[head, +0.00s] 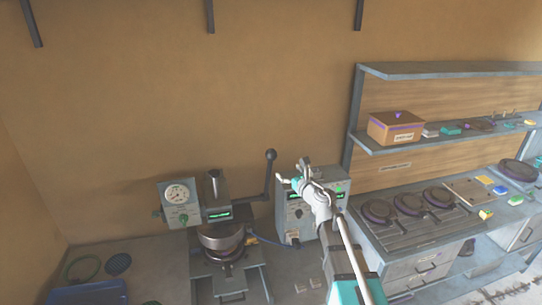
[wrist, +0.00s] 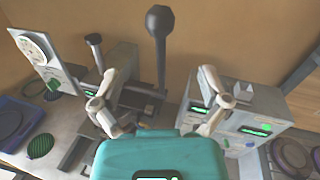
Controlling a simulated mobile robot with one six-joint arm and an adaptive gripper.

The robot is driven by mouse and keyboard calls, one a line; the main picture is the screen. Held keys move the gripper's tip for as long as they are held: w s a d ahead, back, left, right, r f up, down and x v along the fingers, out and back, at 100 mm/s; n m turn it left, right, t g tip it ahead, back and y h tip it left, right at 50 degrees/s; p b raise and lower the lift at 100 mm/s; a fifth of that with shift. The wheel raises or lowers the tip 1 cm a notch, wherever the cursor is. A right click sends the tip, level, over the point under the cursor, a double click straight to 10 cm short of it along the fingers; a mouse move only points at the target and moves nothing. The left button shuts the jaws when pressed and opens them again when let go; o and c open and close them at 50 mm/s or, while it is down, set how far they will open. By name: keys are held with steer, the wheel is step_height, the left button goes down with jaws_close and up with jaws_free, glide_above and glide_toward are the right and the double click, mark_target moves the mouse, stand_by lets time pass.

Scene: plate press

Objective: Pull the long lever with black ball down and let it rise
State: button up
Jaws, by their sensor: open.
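The long lever (head: 267,178) rises from the right side of the press, with a black ball (head: 271,155) at its top end. It stands nearly upright. In the wrist view the lever (wrist: 160,68) and its black ball (wrist: 160,20) are ahead of my gripper, in line with the gap between the fingers. My gripper (head: 306,170) is to the right of the lever in the head view, in front of the grey control box. In the wrist view my gripper (wrist: 153,88) has its two fingers spread wide with nothing between them.
The press (head: 222,240) has a round dial (head: 177,193) at its left. A grey control box (head: 296,222) stands right of the lever. Further right are a bench with round dark plates (head: 408,202) and a shelf with an orange box (head: 396,127).

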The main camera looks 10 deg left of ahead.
mark_target(274, 157)
steer(key=x, duration=1.2)
steer(key=shift+w+a, duration=0.15)
steer(key=shift+w, duration=0.1)
